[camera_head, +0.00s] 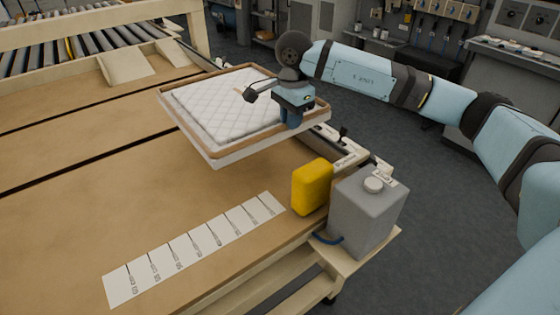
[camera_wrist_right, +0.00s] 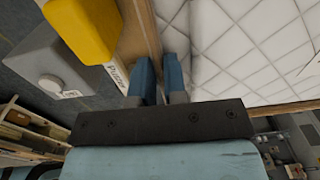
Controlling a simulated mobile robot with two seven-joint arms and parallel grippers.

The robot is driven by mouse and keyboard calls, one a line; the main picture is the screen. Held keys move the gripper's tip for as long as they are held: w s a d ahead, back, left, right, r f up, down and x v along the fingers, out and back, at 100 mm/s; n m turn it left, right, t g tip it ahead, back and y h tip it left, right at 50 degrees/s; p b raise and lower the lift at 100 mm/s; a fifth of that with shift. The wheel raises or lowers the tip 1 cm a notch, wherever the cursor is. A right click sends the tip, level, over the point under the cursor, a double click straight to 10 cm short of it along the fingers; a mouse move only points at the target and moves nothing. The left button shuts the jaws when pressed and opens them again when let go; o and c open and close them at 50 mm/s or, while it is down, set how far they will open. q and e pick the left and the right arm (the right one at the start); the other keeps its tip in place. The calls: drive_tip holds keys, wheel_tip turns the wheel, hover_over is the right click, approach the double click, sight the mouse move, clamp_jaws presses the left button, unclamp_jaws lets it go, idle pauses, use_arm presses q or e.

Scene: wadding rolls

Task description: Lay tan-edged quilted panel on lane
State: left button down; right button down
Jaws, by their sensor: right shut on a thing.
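The tan-edged quilted panel (camera_head: 222,105) is white with a diamond stitch and a tan border. In the head view it is over the far right part of the tan table, its right side reaching past the table edge. It appears raised, but the gap below is hard to judge. My right gripper (camera_head: 290,118) is shut on its right edge; the wrist view shows the blue fingers (camera_wrist_right: 158,80) at the tan border, beside the quilting (camera_wrist_right: 255,45). The tan table (camera_head: 90,220) has dark seams that split it into lanes. My left gripper is out of view.
A yellow container (camera_head: 312,187) and a grey canister (camera_head: 367,212) stand at the table's right edge. A white marked strip (camera_head: 195,248) lies on the near surface. The left and middle surface is clear.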

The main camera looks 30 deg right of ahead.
wheel_tip(320, 180, down, 15)
drive_tip(key=shift+f, duration=0.15)
idle(0.4)
drive_tip(key=shift+f+b, duration=0.2)
drive_tip(key=shift+b, duration=0.15)
drive_tip(key=c, duration=1.2)
unclamp_jaws()
drive_tip(key=shift+o, duration=0.2)
drive_tip(key=shift+r, duration=0.1)
drive_tip(key=shift+r, duration=0.1)
wheel_tip(320, 180, up, 12)
drive_tip(key=shift+s+p, duration=0.1)
drive_tip(key=shift+p, duration=0.25)
